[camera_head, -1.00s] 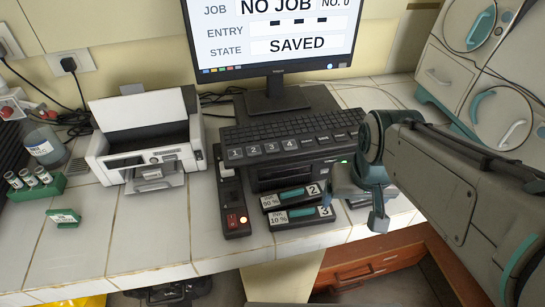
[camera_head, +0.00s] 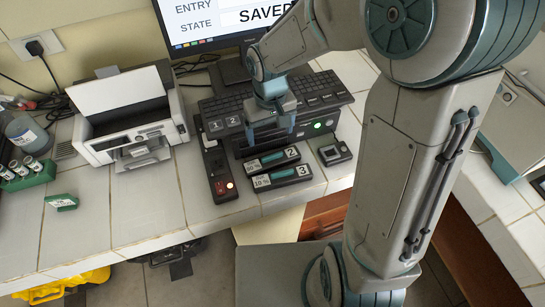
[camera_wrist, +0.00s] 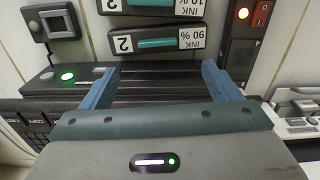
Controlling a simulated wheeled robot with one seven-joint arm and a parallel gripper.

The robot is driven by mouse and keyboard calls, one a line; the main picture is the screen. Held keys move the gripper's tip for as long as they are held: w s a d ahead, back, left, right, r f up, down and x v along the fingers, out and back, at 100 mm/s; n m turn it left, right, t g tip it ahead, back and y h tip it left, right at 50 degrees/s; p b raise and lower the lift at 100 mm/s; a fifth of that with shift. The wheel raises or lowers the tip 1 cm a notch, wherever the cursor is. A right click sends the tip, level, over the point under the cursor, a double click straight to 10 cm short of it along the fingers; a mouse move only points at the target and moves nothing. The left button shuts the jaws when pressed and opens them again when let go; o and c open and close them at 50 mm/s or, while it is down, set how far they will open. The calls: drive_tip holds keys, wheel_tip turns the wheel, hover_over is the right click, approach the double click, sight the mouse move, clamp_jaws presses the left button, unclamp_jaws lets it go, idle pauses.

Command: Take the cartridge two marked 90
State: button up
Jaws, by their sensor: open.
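The cartridge marked 2 (camera_head: 272,160) is a flat black block with a teal strip, lying on the white counter in front of a black box. In the wrist view its label reads INK 90 % (camera_wrist: 192,41), upside down. My gripper (camera_head: 272,136) is open and empty, pointing down over the black box's front, just behind cartridge 2. In the wrist view its two fingers (camera_wrist: 160,78) are apart, with cartridge 2 beyond the tips.
A switch strip (camera_head: 219,178) is left of the cartridges, a small square device (camera_head: 333,152) right. A printer (camera_head: 127,122) and a green vial rack (camera_head: 28,174) stand left. The counter's front edge is close.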

sight(272, 155)
drive_tip(key=shift+d+f+p, duration=0.15)
drive_tip(key=shift+f+p, duration=0.1)
drive_tip(key=shift+f, duration=2.15)
drive_tip(key=shift+d+f+p, duration=0.1)
drive_tip(key=shift+f+p, duration=0.1)
drive_tip(key=shift+f, duration=2.2)
drive_tip(key=c, duration=1.3)
